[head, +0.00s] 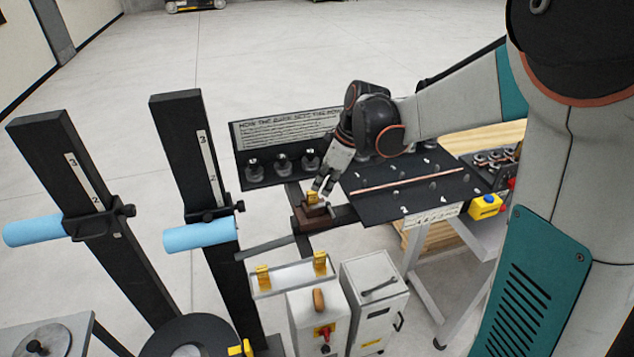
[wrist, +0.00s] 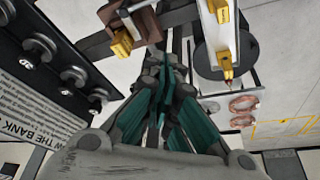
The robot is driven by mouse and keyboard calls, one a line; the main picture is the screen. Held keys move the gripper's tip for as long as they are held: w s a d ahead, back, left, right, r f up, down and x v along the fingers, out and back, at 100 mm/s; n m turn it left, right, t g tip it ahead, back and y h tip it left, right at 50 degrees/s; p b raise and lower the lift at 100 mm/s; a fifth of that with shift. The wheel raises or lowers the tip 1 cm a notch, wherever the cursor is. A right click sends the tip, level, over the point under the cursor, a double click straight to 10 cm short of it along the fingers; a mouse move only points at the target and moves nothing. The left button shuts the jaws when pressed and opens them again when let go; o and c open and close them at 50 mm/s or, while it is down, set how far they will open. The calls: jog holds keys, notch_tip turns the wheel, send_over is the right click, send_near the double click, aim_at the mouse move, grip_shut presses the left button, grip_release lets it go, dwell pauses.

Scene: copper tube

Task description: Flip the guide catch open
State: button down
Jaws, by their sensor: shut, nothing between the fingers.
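What looks like the guide catch is a small yellow piece (head: 312,198) on a brown guide block (head: 310,220) beside the dark board. In the wrist view the yellow piece (wrist: 121,43) sits at the edge of the brown block (wrist: 147,25), at upper left. My gripper (head: 325,187) points down just above and beside the yellow piece in the head view. In the wrist view my gripper (wrist: 168,75) has its fingers together and empty, to the right of the yellow piece. Contact between them cannot be told.
A dark board (head: 385,205) carries a long copper tube (head: 410,181). A sign panel (head: 285,130) with several knobs stands behind. Yellow clips (head: 262,278) sit on a pale rail in front. Two black posts (head: 190,150) with blue rollers stand left.

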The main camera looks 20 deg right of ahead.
aim_at(311, 205)
jog(key=shift+w+d+r, duration=0.1)
jog(key=shift+w+d, duration=0.05)
jog(key=shift+w, duration=0.3)
jog(key=x, duration=0.9)
jog(key=shift+f, duration=0.35)
jog(key=s+d, duration=0.1)
jog(key=s+d+f+p, duration=0.1)
jog(key=d, duration=0.1)
jog(key=shift+s, duration=0.1)
jog(key=shift+a, duration=0.1)
jog(key=shift+n, duration=0.3)
